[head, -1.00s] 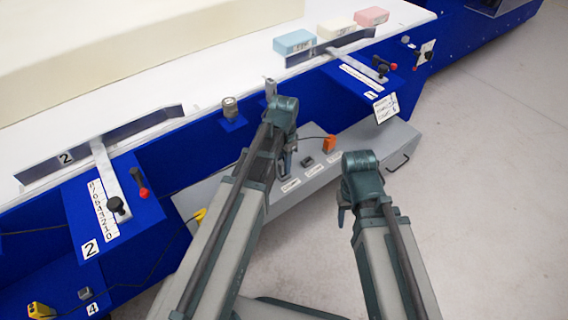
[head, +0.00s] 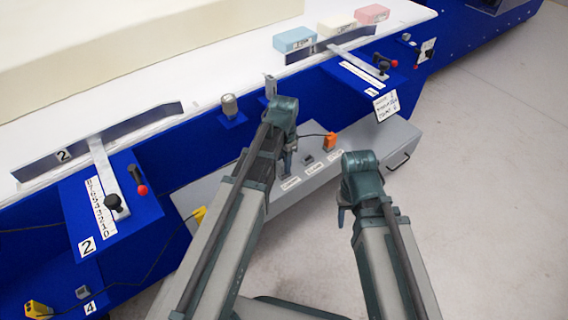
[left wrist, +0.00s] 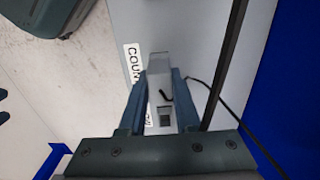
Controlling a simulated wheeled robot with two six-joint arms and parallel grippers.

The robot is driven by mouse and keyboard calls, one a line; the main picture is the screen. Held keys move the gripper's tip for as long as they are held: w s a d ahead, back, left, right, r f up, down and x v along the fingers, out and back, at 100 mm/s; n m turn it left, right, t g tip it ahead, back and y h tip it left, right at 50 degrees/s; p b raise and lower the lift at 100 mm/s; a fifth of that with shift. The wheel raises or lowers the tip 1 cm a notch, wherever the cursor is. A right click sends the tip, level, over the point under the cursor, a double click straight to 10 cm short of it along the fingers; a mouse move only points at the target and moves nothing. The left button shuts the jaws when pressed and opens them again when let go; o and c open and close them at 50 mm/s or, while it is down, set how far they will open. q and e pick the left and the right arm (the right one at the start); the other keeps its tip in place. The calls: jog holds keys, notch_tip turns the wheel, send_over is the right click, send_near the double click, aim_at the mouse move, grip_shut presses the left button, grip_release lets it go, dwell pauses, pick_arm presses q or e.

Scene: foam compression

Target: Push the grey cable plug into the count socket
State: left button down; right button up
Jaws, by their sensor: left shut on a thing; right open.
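My left gripper (left wrist: 161,82) is shut on the grey plug (left wrist: 159,62), a pale block between its fingertips in the left wrist view. The plug is over the grey box, beside a label (left wrist: 132,66) starting "COUN". I cannot tell whether the plug touches a socket. A dark-holed socket (left wrist: 165,117) shows between the fingers, closer to the palm; its name is not readable. My right gripper (head: 342,216) is open, in front of the box.
The grey box (head: 375,155) has several labels and a grey socket (head: 308,158). An orange plug (head: 330,140) stands behind them, with a dark cable. A black bar (left wrist: 223,65) runs beside my left fingers. The blue bench (head: 190,150) rises behind; floor is clear at right.

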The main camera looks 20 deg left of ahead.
pick_arm(q)
jog(key=shift+f, duration=0.3)
jog(key=c, duration=0.5)
grip_release()
jog(key=shift+c, duration=0.2)
jog(key=shift+r, duration=0.2)
jog(key=shift+r+p, duration=2.85)
jog(key=shift+r, duration=0.15)
notch_tip(320, 180, up, 14)
jog(key=p, duration=1.3)
jog(key=shift+f+p, duration=0.2)
jog(key=shift+p, duration=0.2)
